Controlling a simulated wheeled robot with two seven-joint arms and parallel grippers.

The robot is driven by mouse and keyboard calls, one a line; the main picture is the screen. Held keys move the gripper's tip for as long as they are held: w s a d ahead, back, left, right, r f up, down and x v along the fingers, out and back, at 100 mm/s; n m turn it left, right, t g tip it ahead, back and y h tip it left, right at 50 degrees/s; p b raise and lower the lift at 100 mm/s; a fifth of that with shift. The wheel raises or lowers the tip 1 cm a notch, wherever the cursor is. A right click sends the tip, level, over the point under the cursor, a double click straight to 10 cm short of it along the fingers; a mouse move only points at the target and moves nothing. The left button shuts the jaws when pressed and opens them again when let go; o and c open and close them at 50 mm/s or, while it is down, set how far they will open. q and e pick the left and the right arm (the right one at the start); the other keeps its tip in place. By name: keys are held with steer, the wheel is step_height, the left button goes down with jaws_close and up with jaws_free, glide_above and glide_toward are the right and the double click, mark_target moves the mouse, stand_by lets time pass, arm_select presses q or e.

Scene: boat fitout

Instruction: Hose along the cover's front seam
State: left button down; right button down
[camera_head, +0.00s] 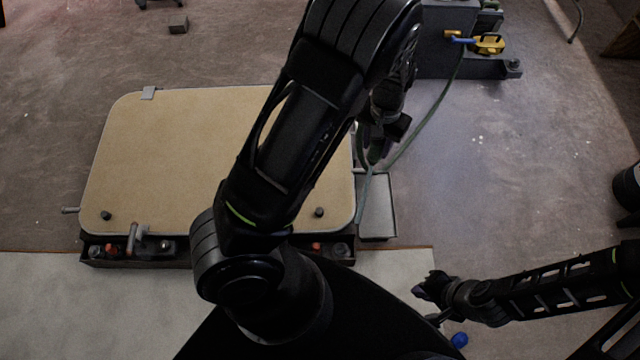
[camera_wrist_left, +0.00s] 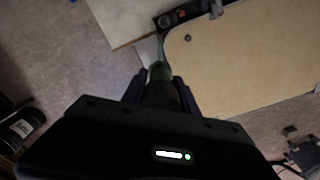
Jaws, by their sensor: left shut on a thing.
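The tan cover (camera_head: 150,150) is a flat panel with rounded corners, lying on a dark frame at the left of the head view. Its front edge faces me, and my left arm hides part of its right half. The cover also shows in the left wrist view (camera_wrist_left: 240,65). The thin green hose (camera_head: 432,112) runs from the machine at the back down to my left gripper (camera_head: 378,155), near the cover's right edge. In the left wrist view my left gripper (camera_wrist_left: 160,90) is shut on the green hose (camera_wrist_left: 158,72). My right gripper (camera_head: 428,288) is low at the right, away from the cover; its fingers are unclear.
A dark machine (camera_head: 440,55) with a yellow part (camera_head: 488,44) stands at the back. A grey tray (camera_head: 377,222) sits beside the cover's right edge. A lever (camera_head: 131,238) and dark knobs (camera_head: 319,212) stand at the front edge. A blue object (camera_head: 459,340) lies near my right gripper.

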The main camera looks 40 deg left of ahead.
arm_select(q)
steer(key=s+a+f+n+b, duration=0.2)
steer(key=a+f+n+b, duration=0.2)
steer(key=f, duration=0.4)
steer(key=s+a+f+n+b, duration=0.2)
steer(key=a+f+n+b, duration=0.2)
steer(key=f+n+b, duration=0.2)
steer(key=s+a+f+n+b, duration=0.2)
steer(key=a+f+n+b, duration=0.2)
steer(key=f+b, duration=0.5)
step_height(320, 180, down, 2)
steer(key=shift+s+f+n+b, duration=0.15)
steer(key=shift+n+b, duration=0.15)
steer(key=shift+n, duration=0.5)
step_height(320, 180, down, 3)
steer(key=b, duration=0.2)
steer(key=shift+b, duration=0.35)
